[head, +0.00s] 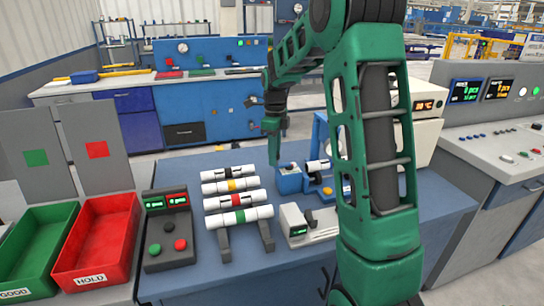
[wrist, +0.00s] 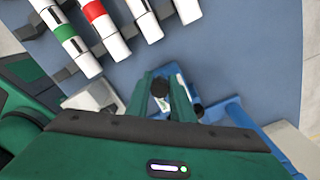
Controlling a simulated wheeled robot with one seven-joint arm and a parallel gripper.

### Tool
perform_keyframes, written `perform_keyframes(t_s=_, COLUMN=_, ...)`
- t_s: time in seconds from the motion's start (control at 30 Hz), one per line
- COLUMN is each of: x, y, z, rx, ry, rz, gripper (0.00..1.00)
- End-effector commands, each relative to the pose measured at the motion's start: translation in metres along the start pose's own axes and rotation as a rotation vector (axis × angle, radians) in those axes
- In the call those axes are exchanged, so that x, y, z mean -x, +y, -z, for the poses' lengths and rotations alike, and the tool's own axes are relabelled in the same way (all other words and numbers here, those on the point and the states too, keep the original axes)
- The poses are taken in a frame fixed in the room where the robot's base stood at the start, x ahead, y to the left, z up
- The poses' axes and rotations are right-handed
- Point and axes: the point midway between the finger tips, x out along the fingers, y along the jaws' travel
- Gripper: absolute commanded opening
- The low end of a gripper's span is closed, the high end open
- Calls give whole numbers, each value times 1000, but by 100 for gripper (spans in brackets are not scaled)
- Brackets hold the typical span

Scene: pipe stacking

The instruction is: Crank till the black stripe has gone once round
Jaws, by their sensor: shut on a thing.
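My gripper (head: 273,150) points down over the blue fixture (head: 289,184) on the bench. In the wrist view my gripper (wrist: 161,92) has both green fingers closed around a small dark round knob (wrist: 160,88), which looks like the crank handle. A short white pipe with a dark part (head: 317,166) sits by the blue stand right of the gripper. It is mostly hidden by my arm in the head view and by the fingers in the wrist view. I cannot make out a stripe's angle on it.
Several white pipes with coloured bands lie on a rack (head: 225,246) left of the fixture. A small grey meter (head: 293,222) stands in front. A button box (head: 168,232), a red HOLD bin (head: 97,240) and a green GOOD bin (head: 33,250) are further left.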

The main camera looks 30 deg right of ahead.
Motion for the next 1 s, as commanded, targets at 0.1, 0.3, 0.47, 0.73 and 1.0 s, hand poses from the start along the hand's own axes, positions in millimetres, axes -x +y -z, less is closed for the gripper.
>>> perform_keyframes(t_s=0.1, x=1, y=-1, z=1, rx=22, ry=-2, rz=2, gripper=0)
perform_keyframes(t_s=0.3, x=1, y=2, z=5, rx=113, ry=-2, rz=3, gripper=0)
perform_keyframes(t_s=0.47, x=2, y=6, z=10, rx=236, ry=-3, rz=5, gripper=0)
perform_keyframes(t_s=0.73, x=2, y=12, z=23, rx=487, ry=-2, rz=6, gripper=0)
perform_keyframes(t_s=1.0, x=2, y=15, z=36, rx=740, ry=0, rz=8, gripper=0)
